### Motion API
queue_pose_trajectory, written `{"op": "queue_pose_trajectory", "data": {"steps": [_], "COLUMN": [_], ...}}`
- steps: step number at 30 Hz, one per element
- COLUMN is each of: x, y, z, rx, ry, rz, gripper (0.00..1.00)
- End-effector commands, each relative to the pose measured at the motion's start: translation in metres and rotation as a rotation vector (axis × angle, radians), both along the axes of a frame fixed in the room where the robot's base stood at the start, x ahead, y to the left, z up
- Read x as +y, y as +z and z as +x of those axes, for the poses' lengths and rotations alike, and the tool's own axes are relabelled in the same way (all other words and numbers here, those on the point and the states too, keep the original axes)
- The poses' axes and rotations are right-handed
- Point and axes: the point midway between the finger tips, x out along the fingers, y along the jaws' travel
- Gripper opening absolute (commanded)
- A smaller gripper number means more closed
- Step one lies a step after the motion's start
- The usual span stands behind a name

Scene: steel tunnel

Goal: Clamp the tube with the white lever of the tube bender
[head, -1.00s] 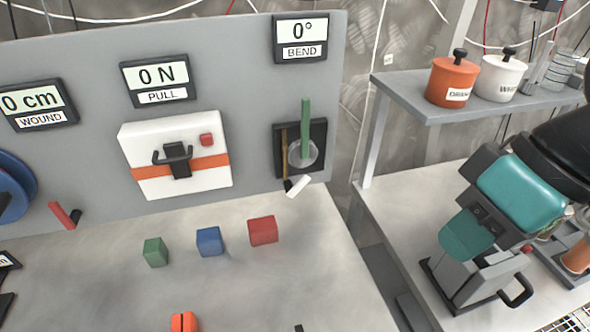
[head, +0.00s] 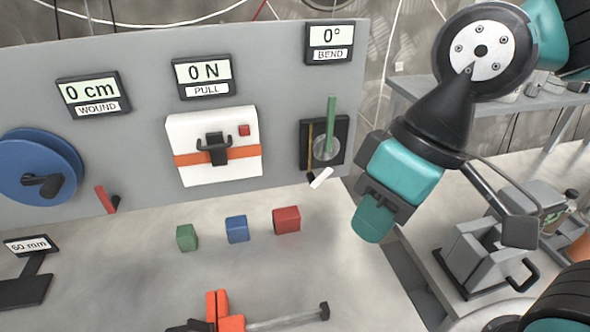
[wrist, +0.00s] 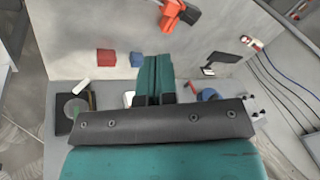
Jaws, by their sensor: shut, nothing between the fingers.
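The tube bender (head: 340,140) is a dark plate on the grey upright panel, with a round pale disc and a green handle (head: 331,112) standing upright. A thin brass-coloured tube (head: 310,145) stands upright at its left side. The white lever (head: 321,177) sticks out at the lower left, tilted down to the left. The bender (wrist: 63,112) and white lever (wrist: 80,86) also show at the left in the wrist view. My gripper (head: 370,222) is shut and empty, in front of and to the right of the bender, apart from it. Its teal fingers (wrist: 155,75) point away from the wrist camera.
Green (head: 187,237), blue (head: 237,229) and red (head: 287,219) blocks stand on the table below the panel. An orange tool (head: 222,310) lies at the front. A white box (head: 190,130) and a blue reel (head: 30,170) are on the panel. The bend display (head: 330,35) reads 0°.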

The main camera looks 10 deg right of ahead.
Motion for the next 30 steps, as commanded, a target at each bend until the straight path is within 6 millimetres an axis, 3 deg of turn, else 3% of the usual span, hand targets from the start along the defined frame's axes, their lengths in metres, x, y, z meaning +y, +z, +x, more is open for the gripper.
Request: {"op": "queue_pose_trajectory", "data": {"steps": [7,10,13,18,21,25,30], "x": [0.0,-0.002,-0.004,-0.002,0.002,0.008,0.01], "y": [0.0,-0.001,-0.006,-0.023,-0.035,-0.046,-0.052], "z": [0.002,0.021,0.068,0.173,0.221,0.261,0.279], "rx": [-0.001,-0.006,-0.025,-0.105,-0.166,-0.237,-0.281], "ry": [-0.003,-0.042,-0.138,-0.376,-0.512,-0.644,-0.722], "rz": [-0.002,-0.036,-0.117,-0.306,-0.401,-0.482,-0.525], "gripper": [0.0,0.0,0.0,0.0,0.0,0.0,0.0]}}
